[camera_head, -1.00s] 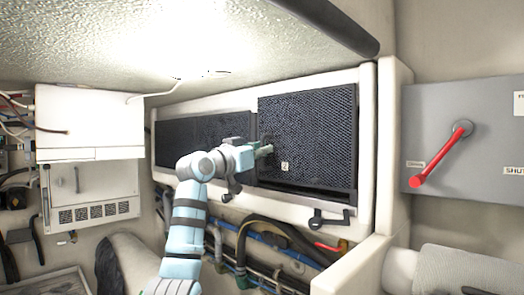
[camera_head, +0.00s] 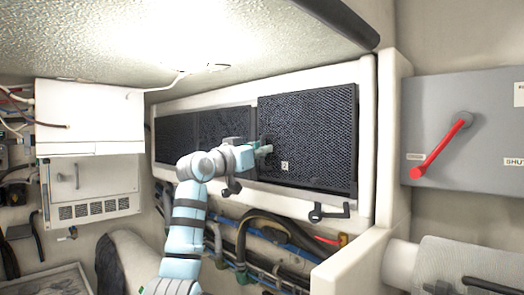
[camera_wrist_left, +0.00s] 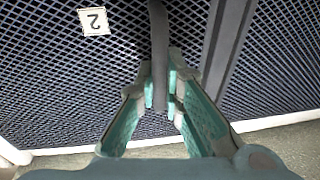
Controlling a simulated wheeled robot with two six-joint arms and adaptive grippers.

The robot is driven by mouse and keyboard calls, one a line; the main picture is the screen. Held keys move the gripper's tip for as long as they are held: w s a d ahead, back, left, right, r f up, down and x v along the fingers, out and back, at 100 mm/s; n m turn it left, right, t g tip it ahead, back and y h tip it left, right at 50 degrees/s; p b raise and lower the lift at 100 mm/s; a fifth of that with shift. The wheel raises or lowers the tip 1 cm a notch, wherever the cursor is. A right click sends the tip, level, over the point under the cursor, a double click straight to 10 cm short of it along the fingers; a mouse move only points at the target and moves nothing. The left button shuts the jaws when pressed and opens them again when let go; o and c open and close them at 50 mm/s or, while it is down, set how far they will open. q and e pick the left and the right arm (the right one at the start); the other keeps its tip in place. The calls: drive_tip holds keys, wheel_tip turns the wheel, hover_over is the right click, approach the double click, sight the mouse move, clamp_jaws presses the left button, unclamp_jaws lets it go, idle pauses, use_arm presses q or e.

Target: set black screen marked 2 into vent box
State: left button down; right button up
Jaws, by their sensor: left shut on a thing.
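The black mesh screen marked 2 (camera_head: 315,125) stands upright at the right end of the white vent box (camera_head: 366,150). Its white "2" label is low on its left part and also shows in the wrist view (camera_wrist_left: 94,21). My left gripper (camera_head: 266,149) is at the screen's left side. In the wrist view my left gripper (camera_wrist_left: 160,92) is shut on a narrow black upright grip bar (camera_wrist_left: 158,45) in front of the mesh. The fingers hide part of the bar. Whether the screen is fully seated at the back cannot be seen. My right gripper is not in view.
More dark mesh panels (camera_head: 205,128) fill the box to the left. A black latch handle (camera_head: 328,212) sits below the screen. Hoses and cables (camera_head: 270,240) run beneath. A grey panel with a red lever (camera_head: 441,150) is at the right.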

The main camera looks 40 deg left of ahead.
use_arm(q)
drive_tip(key=shift+f+b, duration=0.7)
drive_tip(key=shift+f, duration=0.2)
drive_tip(key=c, duration=1.6)
unclamp_jaws()
drive_tip(key=shift+s, duration=0.1)
drive_tip(key=shift+c, duration=0.2)
drive_tip(key=s+f, duration=0.1)
drive_tip(key=s, duration=1)
drive_tip(key=shift+s+d+f, duration=0.25)
drive_tip(key=shift+s+d, duration=0.1)
drive_tip(key=shift+s+a, duration=0.1)
drive_tip(key=shift+s, duration=0.05)
